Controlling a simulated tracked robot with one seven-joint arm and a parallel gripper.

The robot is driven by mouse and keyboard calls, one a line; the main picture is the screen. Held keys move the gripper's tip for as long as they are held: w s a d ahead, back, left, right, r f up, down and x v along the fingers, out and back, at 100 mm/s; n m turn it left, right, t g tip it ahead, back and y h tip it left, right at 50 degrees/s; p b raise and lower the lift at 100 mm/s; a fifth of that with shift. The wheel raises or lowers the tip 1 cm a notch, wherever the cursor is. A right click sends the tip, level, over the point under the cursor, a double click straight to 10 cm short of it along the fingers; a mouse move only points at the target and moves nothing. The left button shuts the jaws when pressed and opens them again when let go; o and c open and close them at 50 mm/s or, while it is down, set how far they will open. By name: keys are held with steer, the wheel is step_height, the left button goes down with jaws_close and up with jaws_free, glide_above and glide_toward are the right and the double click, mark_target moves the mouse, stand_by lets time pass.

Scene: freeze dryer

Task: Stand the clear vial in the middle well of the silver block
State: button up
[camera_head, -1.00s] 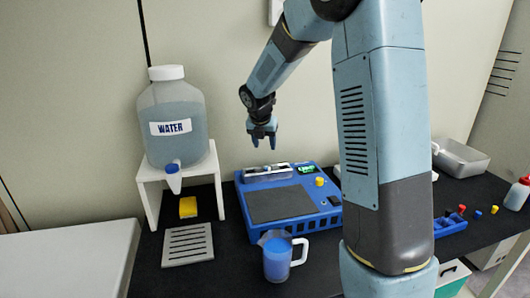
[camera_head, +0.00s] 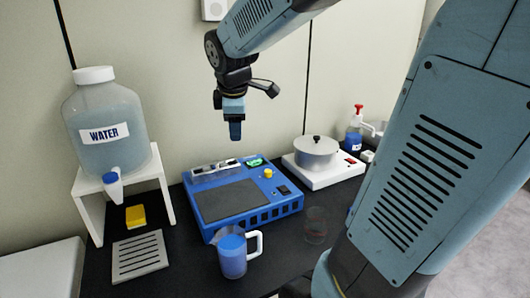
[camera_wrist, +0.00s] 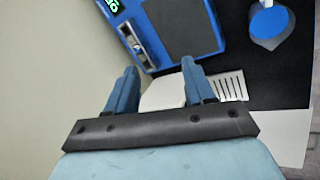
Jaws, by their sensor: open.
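My gripper (camera_head: 235,130) is open and points down above the back of the blue machine, near the wall. In the wrist view my gripper (camera_wrist: 159,66) shows two separated blue fingers with nothing between them. A silver strip (camera_head: 214,168), which may be the silver block, lies along the back left of the machine's top. It also shows in the wrist view (camera_wrist: 131,40), beyond the fingers. Its wells are too small to make out. I cannot pick out the clear vial in either view.
The blue machine (camera_head: 284,209) has a dark plate on top. A jug of blue liquid (camera_head: 232,256) and a clear beaker (camera_head: 316,226) stand in front. A water tank (camera_head: 105,120) on a white stand is left. A pot (camera_head: 316,153) on a white hotplate is right.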

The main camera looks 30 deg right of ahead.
steer(key=s+m+y, duration=0.1)
steer(key=s+m, duration=1.2)
steer(key=s, duration=0.4)
steer(key=shift+s+a+m+t+y, duration=0.2)
steer(key=shift+m+t+y, duration=0.1)
steer(key=shift+m+t, duration=0.1)
